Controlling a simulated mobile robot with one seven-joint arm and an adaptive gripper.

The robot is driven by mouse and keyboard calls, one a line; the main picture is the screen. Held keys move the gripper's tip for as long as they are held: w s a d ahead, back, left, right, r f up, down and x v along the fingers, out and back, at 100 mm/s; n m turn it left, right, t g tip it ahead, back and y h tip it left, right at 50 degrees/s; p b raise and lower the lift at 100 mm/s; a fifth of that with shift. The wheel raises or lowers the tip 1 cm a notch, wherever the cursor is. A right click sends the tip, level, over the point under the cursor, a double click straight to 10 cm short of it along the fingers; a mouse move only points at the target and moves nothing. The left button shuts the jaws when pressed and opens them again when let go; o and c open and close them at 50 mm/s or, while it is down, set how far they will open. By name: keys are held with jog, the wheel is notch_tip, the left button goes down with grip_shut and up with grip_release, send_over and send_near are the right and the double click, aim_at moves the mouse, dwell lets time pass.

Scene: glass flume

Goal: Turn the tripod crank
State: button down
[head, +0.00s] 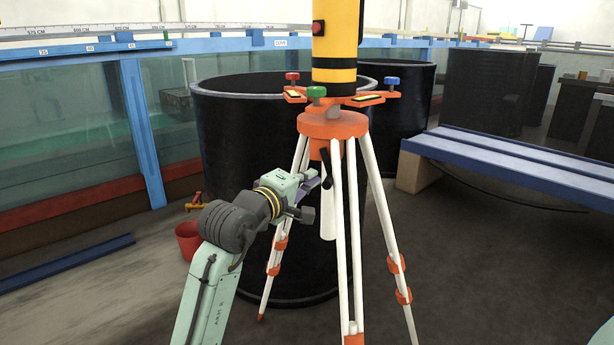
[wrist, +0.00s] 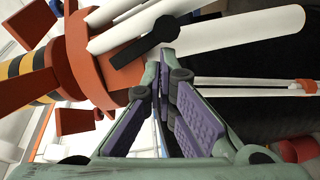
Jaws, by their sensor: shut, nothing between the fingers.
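The tripod (head: 335,125) has an orange head and white legs with orange clamps, and carries a yellow and black instrument (head: 336,45). A small black crank (head: 325,166) sits under the tripod head. In the wrist view, the crank (wrist: 150,42) is a black lever with a round hub, beside the orange head (wrist: 95,60). My gripper (head: 316,181) is left of the tripod legs, close below the crank. In the wrist view, my gripper (wrist: 165,62) has its purple-padded fingers shut and empty, tips just short of the crank. I cannot tell whether they touch it.
A large black tank (head: 235,130) stands close behind the tripod. A red bucket (head: 188,240) is on the floor to the left, near the glass flume (head: 70,110). A blue bench (head: 520,165) is at the right. Floor at front right is clear.

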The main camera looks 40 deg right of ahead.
jog(key=shift+s+d+n+p, duration=0.2)
jog(key=shift+s+n+p, duration=0.1)
jog(key=shift+n+p, duration=0.4)
